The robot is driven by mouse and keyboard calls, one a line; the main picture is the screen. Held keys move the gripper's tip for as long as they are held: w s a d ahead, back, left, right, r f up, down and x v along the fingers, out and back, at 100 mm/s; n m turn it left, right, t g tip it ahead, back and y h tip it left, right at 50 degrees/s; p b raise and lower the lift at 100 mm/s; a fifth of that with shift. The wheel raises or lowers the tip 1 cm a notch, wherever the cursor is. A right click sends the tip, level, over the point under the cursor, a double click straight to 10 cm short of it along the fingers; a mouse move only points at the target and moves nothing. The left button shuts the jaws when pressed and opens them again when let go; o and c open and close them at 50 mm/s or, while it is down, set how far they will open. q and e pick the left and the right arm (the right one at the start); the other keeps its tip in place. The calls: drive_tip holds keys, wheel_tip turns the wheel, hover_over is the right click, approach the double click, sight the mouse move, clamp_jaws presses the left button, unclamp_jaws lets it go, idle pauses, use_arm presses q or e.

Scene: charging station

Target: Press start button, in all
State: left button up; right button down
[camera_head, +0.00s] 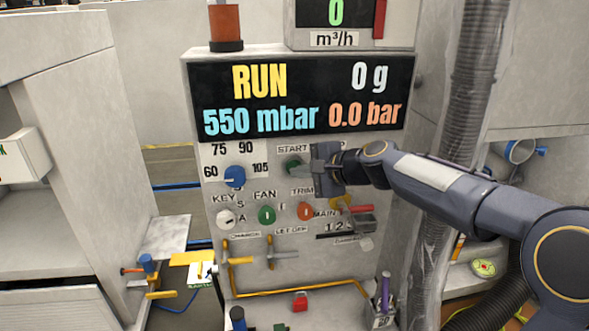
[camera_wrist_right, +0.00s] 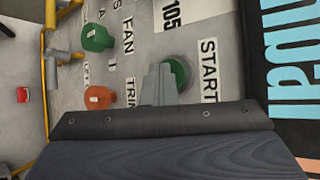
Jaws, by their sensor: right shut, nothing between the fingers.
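The green start button (camera_head: 293,166) is on the grey control panel, below the START label (camera_head: 292,149). In the right wrist view the green button (camera_wrist_right: 178,72) is partly covered by my fingers, beside the START label (camera_wrist_right: 208,70). My right gripper (camera_head: 308,170) is shut and empty, with its tips at the button's right side in the head view. I cannot tell for certain whether the tips touch it. The display (camera_head: 300,95) above reads RUN, 0 g, 550 mbar and 0.0 bar. My left gripper is not in view.
A blue knob (camera_head: 235,177), a green FAN knob (camera_head: 266,215), a white key switch (camera_head: 226,218) and an orange TRIM knob (camera_head: 305,211) sit close by on the panel. A ribbed grey hose (camera_head: 474,70) runs down right of the panel, behind my right arm.

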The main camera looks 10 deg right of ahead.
drive_tip(key=shift+s, duration=0.85)
drive_tip(key=s+b, duration=0.1)
drive_tip(key=s, duration=0.4)
idle(0.4)
idle(0.4)
drive_tip(key=s+d+f+n+g+h, duration=0.1)
drive_tip(key=s+f+n, duration=0.3)
drive_tip(key=s, duration=0.6)
drive_tip(key=s+d+f+n+g+h, duration=0.2)
drive_tip(key=s+d+f+n, duration=0.2)
drive_tip(key=s, duration=0.6)
drive_tip(key=s+d+f+n+g+h, duration=0.1)
drive_tip(key=s+d+f+n, duration=0.2)
drive_tip(key=s+f, duration=0.5)
drive_tip(key=shift+s+n+h, duration=0.3)
drive_tip(key=shift+s+n, duration=0.3)
drive_tip(key=shift+s, duration=0.6)
